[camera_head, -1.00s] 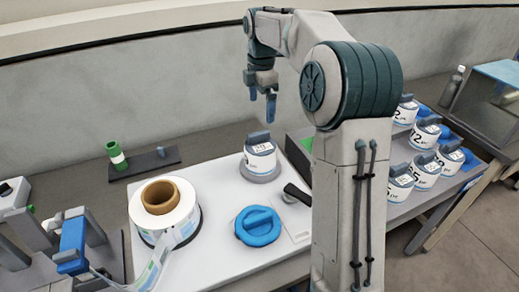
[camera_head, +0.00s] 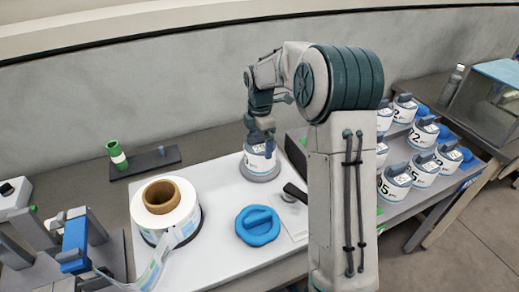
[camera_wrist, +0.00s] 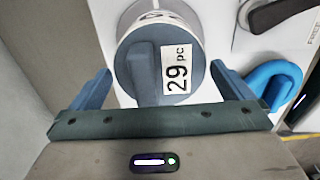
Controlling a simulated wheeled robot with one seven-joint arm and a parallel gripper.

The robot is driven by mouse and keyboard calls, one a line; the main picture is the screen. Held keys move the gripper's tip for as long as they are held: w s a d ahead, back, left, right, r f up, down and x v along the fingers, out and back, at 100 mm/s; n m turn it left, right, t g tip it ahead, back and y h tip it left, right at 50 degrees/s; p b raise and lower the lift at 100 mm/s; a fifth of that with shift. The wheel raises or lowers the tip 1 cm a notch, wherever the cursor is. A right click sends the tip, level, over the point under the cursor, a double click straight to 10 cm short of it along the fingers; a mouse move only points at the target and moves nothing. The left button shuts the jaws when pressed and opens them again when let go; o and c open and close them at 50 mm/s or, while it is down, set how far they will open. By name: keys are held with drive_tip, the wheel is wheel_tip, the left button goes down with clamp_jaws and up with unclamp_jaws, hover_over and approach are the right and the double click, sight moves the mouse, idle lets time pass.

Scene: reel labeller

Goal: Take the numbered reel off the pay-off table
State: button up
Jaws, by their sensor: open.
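A white drum-shaped piece with a blue-grey top and raised grip bar (camera_head: 260,163) stands upright on a grey round plate (camera_head: 262,178) on the white table top. In the wrist view its top (camera_wrist: 143,68) carries a label reading "29 pc". My gripper (camera_head: 261,143) is directly above this piece in the head view. In the wrist view my gripper (camera_wrist: 161,69) is open, its blue fingers spread to either side of the grip bar. Contact cannot be told. A white label roll with a brown core (camera_head: 162,203) lies on a dark round plate at left, its strip leading off lower left.
A blue round knob-like piece (camera_head: 257,226) and a black lever (camera_head: 295,191) lie close by on the white top. Several similar numbered drums (camera_head: 425,170) stand in a tray at right.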

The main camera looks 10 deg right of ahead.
drive_tip(key=shift+f, duration=0.4)
drive_tip(key=c, duration=0.7)
drive_tip(key=shift+r, duration=0.1)
drive_tip(key=shift+c, duration=0.2)
